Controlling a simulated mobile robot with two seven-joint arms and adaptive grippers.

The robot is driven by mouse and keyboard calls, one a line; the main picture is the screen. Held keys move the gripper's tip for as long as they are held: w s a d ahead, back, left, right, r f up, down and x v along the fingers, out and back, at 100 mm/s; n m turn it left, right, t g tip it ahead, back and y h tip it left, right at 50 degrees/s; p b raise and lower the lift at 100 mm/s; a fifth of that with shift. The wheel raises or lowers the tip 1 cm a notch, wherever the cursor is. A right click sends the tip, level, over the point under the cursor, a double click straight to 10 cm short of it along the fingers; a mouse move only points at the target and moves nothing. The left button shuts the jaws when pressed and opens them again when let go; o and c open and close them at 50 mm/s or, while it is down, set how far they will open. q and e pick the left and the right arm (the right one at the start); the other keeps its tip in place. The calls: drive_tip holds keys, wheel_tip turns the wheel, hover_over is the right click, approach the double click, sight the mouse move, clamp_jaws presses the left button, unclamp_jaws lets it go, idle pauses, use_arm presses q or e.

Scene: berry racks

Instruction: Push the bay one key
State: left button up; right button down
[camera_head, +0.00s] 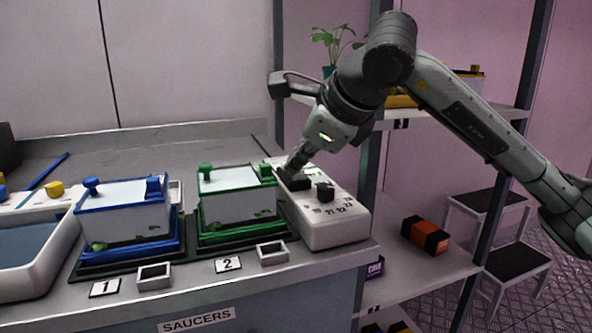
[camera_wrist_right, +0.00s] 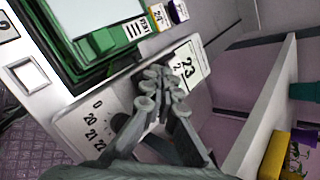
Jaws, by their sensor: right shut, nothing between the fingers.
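Bay one holds a white box with blue trim (camera_head: 125,212) on a dark mat. A "1" card (camera_head: 104,288) and a square, white-framed key (camera_head: 154,276) lie in front of it. Bay two has a green-trimmed box (camera_head: 237,200), a "2" card (camera_head: 228,264) and a similar square key (camera_head: 272,252), which also shows in the right wrist view (camera_wrist_right: 32,75). My right gripper (camera_head: 291,171) is shut and empty, over the back part of the white control unit (camera_head: 335,232), to the right of both bays. Its fingertips (camera_wrist_right: 158,88) hide part of the unit. My left gripper is not in view.
The control unit carries dark knobs (camera_head: 325,192), printed numbers and a "23" card (camera_wrist_right: 188,68). A white basin (camera_head: 50,258) stands at the left. A metal shelf rack (camera_head: 440,265) with a plant and an orange-black box (camera_head: 426,235) is at the right. Counter space in front of the bays is narrow.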

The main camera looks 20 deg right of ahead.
sight(297, 182)
drive_tip(key=shift+r, duration=0.3)
wheel_tip(297, 182, up, 6)
drive_tip(key=p, duration=0.3)
drive_tip(key=shift+f, duration=0.1)
